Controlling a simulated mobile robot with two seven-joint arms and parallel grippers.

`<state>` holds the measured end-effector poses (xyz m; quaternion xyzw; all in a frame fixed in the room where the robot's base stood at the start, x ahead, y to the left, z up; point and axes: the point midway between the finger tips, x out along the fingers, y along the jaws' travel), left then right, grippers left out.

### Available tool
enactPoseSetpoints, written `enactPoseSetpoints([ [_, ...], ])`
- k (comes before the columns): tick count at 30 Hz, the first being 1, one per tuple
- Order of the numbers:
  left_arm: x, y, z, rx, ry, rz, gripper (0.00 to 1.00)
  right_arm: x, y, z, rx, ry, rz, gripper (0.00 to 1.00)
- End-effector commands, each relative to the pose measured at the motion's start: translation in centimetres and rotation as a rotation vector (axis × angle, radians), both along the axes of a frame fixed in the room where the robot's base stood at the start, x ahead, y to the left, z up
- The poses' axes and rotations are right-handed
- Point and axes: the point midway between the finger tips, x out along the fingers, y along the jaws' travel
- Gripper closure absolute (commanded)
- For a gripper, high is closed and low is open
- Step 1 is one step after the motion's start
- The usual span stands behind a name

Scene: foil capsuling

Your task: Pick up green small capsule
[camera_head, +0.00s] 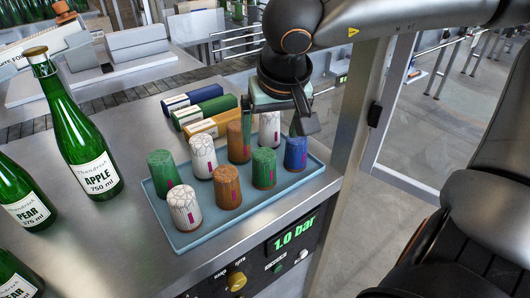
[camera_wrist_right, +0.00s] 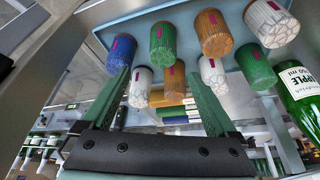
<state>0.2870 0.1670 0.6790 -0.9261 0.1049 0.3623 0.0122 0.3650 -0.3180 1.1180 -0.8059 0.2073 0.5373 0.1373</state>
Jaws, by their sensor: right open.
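A pale blue tray (camera_head: 245,205) holds several upright foil capsules. Two are green: one (camera_head: 263,168) stands in the right part, beside the blue capsule (camera_head: 296,152), and looks smaller; the other (camera_head: 164,175) stands at the left end. The right-hand green one also shows in the right wrist view (camera_wrist_right: 163,42), and so does the left-end one (camera_wrist_right: 256,65). My right gripper (camera_head: 290,126) is above the tray's back right part, open and empty, apart from both green capsules. Its spread fingers show in the right wrist view (camera_wrist_right: 158,76). My left gripper is not in view.
White capsules (camera_head: 184,207) and brown capsules (camera_head: 227,186) stand close around the green ones. Boxes (camera_head: 210,123) lie behind the tray. Green bottles (camera_head: 80,135) stand at the left. A panel reading 1.0 bar (camera_head: 294,232) is on the counter's front. A metal post (camera_head: 358,110) rises right of the tray.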

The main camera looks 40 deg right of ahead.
Motion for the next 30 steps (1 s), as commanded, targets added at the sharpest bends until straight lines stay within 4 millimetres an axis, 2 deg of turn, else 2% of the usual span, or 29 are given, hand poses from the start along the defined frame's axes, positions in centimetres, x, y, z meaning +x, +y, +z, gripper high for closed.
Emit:
enactPoseSetpoints([
  [9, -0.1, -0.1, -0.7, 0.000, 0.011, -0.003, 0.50, 1.8, -1.0, -5.3, 0.001, 0.006, -0.001, 0.07],
  [17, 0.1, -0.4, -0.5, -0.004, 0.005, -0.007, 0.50, 2.5, -1.3, -7.0, 0.002, 0.005, 0.000, 0.07],
  [25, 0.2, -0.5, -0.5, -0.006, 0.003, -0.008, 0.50, 3.9, -1.7, -10.2, 0.003, 0.006, -0.002, 0.07],
  [30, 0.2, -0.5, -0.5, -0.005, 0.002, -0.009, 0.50, 4.3, -1.9, -11.1, 0.004, 0.002, 0.000, 0.07],
])
